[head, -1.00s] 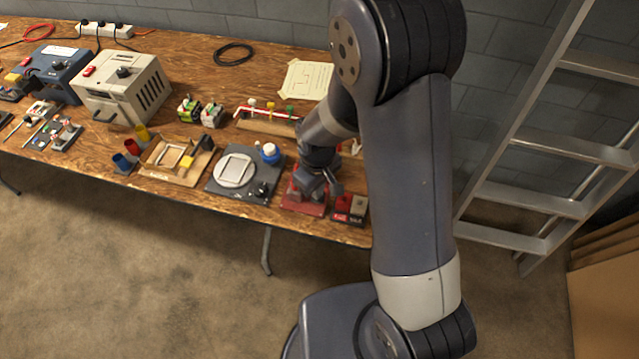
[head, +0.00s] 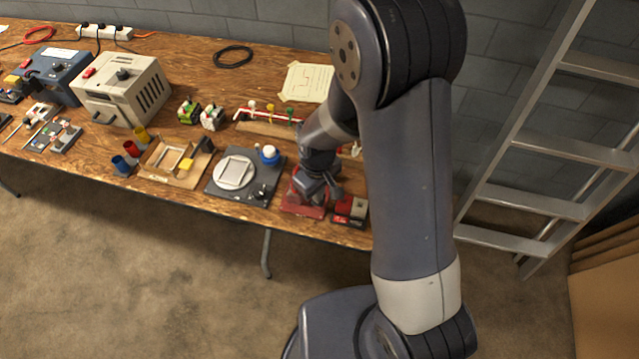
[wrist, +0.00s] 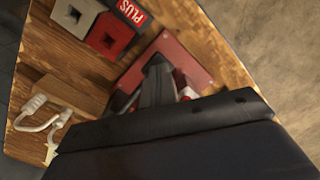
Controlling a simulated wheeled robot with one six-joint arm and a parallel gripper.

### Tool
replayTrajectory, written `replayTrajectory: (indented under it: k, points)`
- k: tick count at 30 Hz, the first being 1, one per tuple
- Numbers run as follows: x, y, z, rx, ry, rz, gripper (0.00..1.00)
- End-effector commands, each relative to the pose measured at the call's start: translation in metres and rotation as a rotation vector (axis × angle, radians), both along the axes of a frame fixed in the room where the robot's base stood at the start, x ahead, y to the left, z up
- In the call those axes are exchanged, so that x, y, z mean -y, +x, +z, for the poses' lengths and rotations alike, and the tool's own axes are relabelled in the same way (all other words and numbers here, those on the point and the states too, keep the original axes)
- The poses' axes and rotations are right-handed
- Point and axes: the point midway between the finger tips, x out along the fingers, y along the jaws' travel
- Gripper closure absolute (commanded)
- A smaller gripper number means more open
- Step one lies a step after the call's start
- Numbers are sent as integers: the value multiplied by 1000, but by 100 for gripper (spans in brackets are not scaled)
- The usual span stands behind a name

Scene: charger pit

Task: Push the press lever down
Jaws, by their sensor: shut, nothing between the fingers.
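The press has a red base (head: 304,208), which stands near the table's front edge at the right end. It also shows in the wrist view (wrist: 195,62). My gripper (head: 318,190) is over the press in the head view and covers most of it. In the wrist view, my gripper (wrist: 158,68) is shut with nothing between its fingers, its tips over the red base. The press lever is mostly hidden behind my gripper, so I cannot tell its angle or whether I touch it.
A red and grey block pair (head: 350,211) stands close to the right of the press, marked PLUS in the wrist view. A dark plate with a white disc (head: 236,170) is to the left. White hooks (wrist: 40,112) stick out from a wooden block.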

Motion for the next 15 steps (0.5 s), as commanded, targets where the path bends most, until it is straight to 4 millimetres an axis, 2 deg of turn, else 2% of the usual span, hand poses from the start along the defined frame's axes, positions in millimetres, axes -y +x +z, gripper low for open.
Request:
replayTrajectory:
  k: [15]
  points:
    - [0,1,40,3,1,0,100]
